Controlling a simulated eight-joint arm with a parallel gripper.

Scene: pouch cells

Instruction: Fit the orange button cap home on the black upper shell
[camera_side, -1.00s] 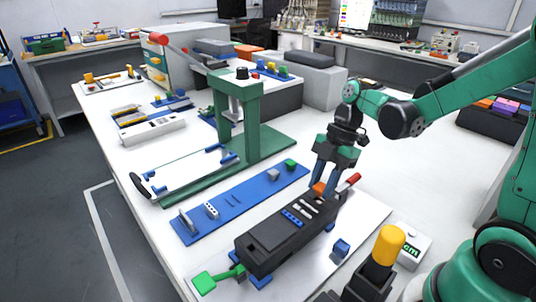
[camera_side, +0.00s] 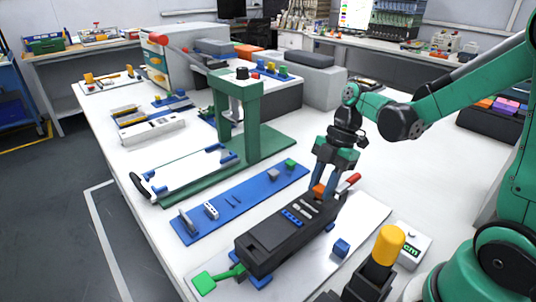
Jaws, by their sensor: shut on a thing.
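The black upper shell (camera_side: 272,241) lies on a white plate, long side running from lower left to upper right. The orange button cap (camera_side: 319,189) is at the shell's far right end, between the fingers of my gripper (camera_side: 327,187). My gripper points down and is shut on the cap. The cap is at or just above the shell's top face; I cannot tell whether it is seated. The fingers partly hide the cap and that end of the shell.
A green-handled clamp (camera_side: 205,283) is at the shell's near end and a red-handled one (camera_side: 348,182) at its far end. A blue block (camera_side: 341,246) sits to the right. A blue strip (camera_side: 237,205) and a green press (camera_side: 250,120) stand to the left. A yellow-topped post (camera_side: 388,245) is in front.

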